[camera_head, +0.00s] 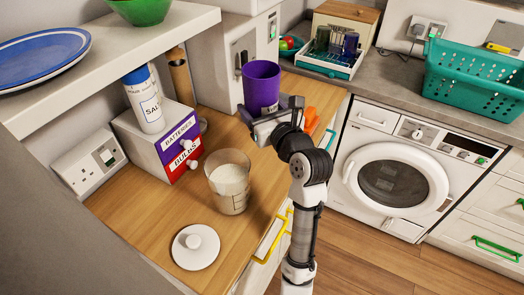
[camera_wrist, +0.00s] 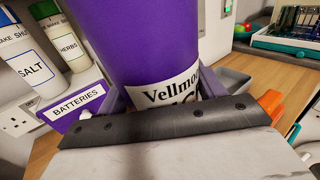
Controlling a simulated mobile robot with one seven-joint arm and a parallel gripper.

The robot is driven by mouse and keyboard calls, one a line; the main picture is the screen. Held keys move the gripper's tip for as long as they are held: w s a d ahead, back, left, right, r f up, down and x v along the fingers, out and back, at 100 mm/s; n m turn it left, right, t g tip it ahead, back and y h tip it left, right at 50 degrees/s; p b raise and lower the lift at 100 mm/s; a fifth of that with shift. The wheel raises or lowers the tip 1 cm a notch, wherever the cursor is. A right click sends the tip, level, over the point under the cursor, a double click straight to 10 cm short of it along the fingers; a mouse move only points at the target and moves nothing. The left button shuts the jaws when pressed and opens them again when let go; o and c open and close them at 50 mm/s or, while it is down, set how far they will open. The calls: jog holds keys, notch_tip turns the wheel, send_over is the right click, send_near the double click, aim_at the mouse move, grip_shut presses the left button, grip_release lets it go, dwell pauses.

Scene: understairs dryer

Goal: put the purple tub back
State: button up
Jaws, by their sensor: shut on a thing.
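The purple tub (camera_head: 262,85) is upright in my gripper (camera_head: 277,111), over the far part of the wooden counter. My gripper is shut on it. In the wrist view the purple tub (camera_wrist: 150,40) fills the middle, with a white label reading "Vellmo..." partly hidden behind my gripper (camera_wrist: 165,120). Whether the tub's base touches the counter is hidden by the gripper.
A clear jug (camera_head: 229,182) of white powder and a white lid (camera_head: 195,247) stand on the wooden counter (camera_head: 150,215). A drawer box (camera_head: 160,140) labelled batteries and bulbs carries a salt container (camera_head: 144,100). A shelf (camera_head: 110,45) overhangs at left. An orange item (camera_head: 310,118) lies right of the gripper.

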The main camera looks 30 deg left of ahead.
notch_tip(320, 180, down, 14)
jog(key=shift+f+b, duration=0.1)
jog(key=shift+b, duration=0.2)
jog(key=shift+f, duration=0.15)
jog(key=o, duration=1.4)
jog(key=shift+s+d, duration=0.15)
jog(key=shift+d, duration=0.2)
jog(key=b+v, duration=0.3)
jog(key=v, duration=0.8)
jog(key=shift+s+d, duration=0.1)
